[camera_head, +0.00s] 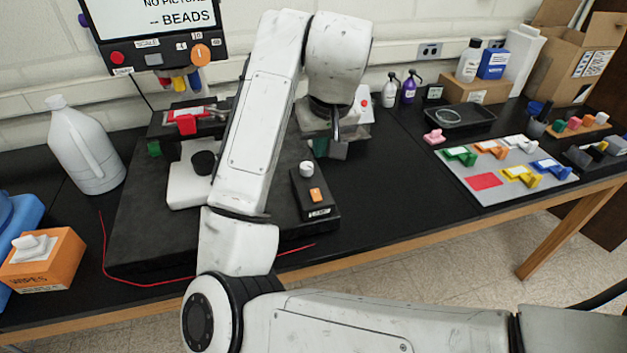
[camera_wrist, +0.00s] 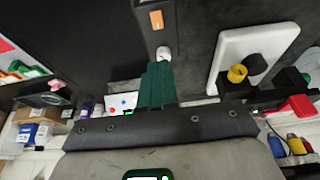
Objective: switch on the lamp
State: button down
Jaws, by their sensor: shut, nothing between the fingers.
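A black control box (camera_head: 318,200) stands on the dark platform right of my arm. It has a white round knob (camera_head: 306,169), an orange switch (camera_head: 316,195) and a small label too blurred to read surely. My gripper (camera_head: 319,148) is just behind the knob, partly hidden by my arm. In the wrist view its dark green fingers (camera_wrist: 157,72) are together and empty. Their tips appear close to the white knob (camera_wrist: 163,53); contact cannot be told. The orange switch (camera_wrist: 156,19) lies beyond the knob. I cannot make out a lit lamp.
A white plate with a black knob (camera_head: 203,162) lies left of the control box. A white box with a red button (camera_head: 363,100) stands behind. A grey mat (camera_head: 470,165) with coloured parts lies right. Dark tabletop between platform and mat is clear.

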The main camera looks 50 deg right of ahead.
jog(key=shift+f, duration=0.1)
jog(key=b, duration=0.4)
send_over(316, 194)
notch_tip(316, 194, down, 11)
jog(key=shift+f, duration=0.2)
jog(key=shift+p+x, duration=0.5)
jog(key=shift+x, duration=0.45)
jog(key=shift+a+f, duration=0.1)
jog(key=shift+s, duration=0.25)
jog(key=shift+w, duration=0.2)
jog(key=shift+s+a+p, duration=0.3)
jog(key=shift+s+a, duration=0.15)
jog(key=shift+s, duration=0.25)
